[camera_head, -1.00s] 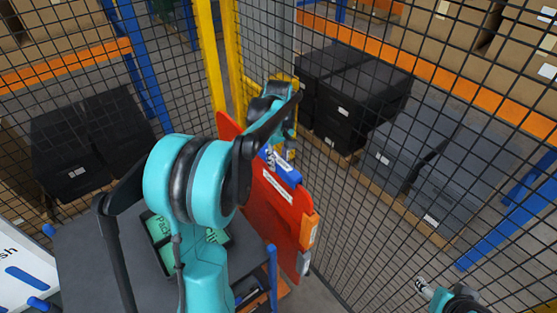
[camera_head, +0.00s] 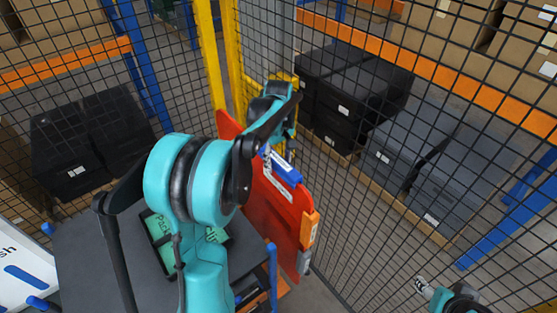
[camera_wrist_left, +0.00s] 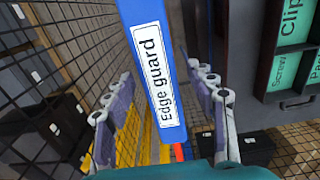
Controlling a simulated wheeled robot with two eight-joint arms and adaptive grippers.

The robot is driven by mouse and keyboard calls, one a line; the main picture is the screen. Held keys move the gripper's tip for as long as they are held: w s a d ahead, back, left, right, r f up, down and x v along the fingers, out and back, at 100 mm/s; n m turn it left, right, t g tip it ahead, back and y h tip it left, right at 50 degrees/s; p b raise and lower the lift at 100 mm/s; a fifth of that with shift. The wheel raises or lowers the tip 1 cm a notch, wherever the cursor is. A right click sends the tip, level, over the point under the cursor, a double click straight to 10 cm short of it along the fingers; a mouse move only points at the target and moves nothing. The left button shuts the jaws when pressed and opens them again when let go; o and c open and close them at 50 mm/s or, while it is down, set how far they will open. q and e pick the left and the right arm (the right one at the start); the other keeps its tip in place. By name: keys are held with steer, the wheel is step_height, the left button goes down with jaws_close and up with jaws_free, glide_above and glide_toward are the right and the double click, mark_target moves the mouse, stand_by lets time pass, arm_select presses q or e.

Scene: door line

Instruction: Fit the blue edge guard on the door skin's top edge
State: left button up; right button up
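The blue edge guard (camera_head: 287,172) lies along the top edge of the red door skin (camera_head: 279,213) in the head view. How fully it sits on the edge cannot be told. In the left wrist view the guard (camera_wrist_left: 154,65) runs between the fingers, its white "Edge guard" label facing the camera. My left gripper (camera_wrist_left: 160,72) is open, one finger on each side of the guard, with narrow gaps showing. In the head view my arm partly hides this gripper and the guard's far end. My right gripper (camera_head: 421,285) is at the lower right, away from the skin; its fingers are unclear.
A mesh fence (camera_head: 400,150) stands close behind and to the right of the door skin. A yellow post (camera_head: 212,60) rises behind the skin. A dark table (camera_head: 85,260) with a green-labelled tray (camera_head: 160,240) is at lower left.

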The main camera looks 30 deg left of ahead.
arm_select(q)
step_height(320, 180, up, 12)
stand_by(0.6)
stand_by(0.6)
